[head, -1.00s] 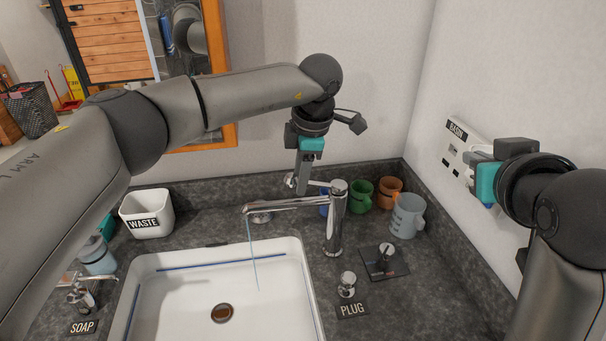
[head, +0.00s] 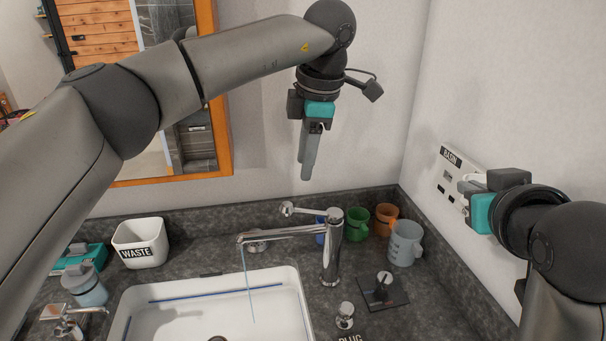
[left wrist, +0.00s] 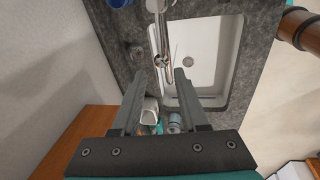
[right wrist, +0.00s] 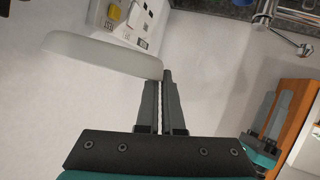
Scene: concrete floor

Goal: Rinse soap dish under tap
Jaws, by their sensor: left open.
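The chrome tap (head: 331,262) stands behind the white sink (head: 297,300), its lever (head: 300,211) pointing left. A thin stream of water (head: 247,275) falls from its spout into the sink. My left gripper (head: 306,172) hangs open and empty above and behind the tap, clear of the lever; the left wrist view shows its fingers (left wrist: 160,78) apart. My right gripper (head: 466,188) is at the right by the wall. The right wrist view shows its fingers (right wrist: 160,82) nearly together on the end of a pale, frosted oblong piece, apparently the soap dish (right wrist: 100,55).
A wall panel marked BASIN (head: 452,155) is close behind my right gripper. A WASTE bin (head: 140,242) and a soap bottle (head: 88,288) stand at the left. The sink is open and empty where visible.

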